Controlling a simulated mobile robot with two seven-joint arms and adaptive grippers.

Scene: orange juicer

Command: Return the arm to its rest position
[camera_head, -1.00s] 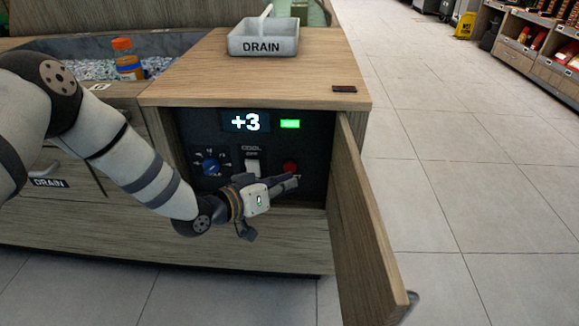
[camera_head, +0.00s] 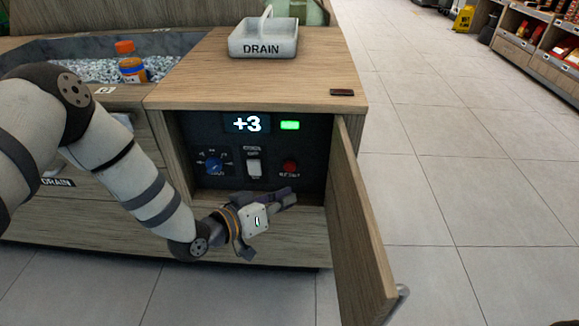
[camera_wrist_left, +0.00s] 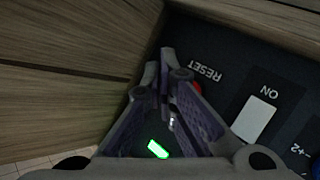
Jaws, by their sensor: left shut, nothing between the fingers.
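My left gripper (camera_head: 290,197) is shut and empty, in front of the open control compartment and below its buttons in the head view. In the left wrist view its fingertips (camera_wrist_left: 166,60) are together beside the RESET label. The red reset button (camera_head: 290,167) is clear of the gripper in the head view; in the wrist view it is partly hidden behind a finger (camera_wrist_left: 197,88). The control panel (camera_head: 228,180) has a lit "+3" display (camera_head: 247,124), a green light (camera_head: 290,125), a blue knob (camera_head: 213,165) and a white switch (camera_head: 254,168). My right gripper is not in view.
The open wooden door (camera_head: 362,225) stands just right of my gripper. A grey DRAIN tray (camera_head: 263,42) sits on the wooden top (camera_head: 210,80). An orange-capped bottle (camera_head: 131,68) stands in the pebble-like bed at left.

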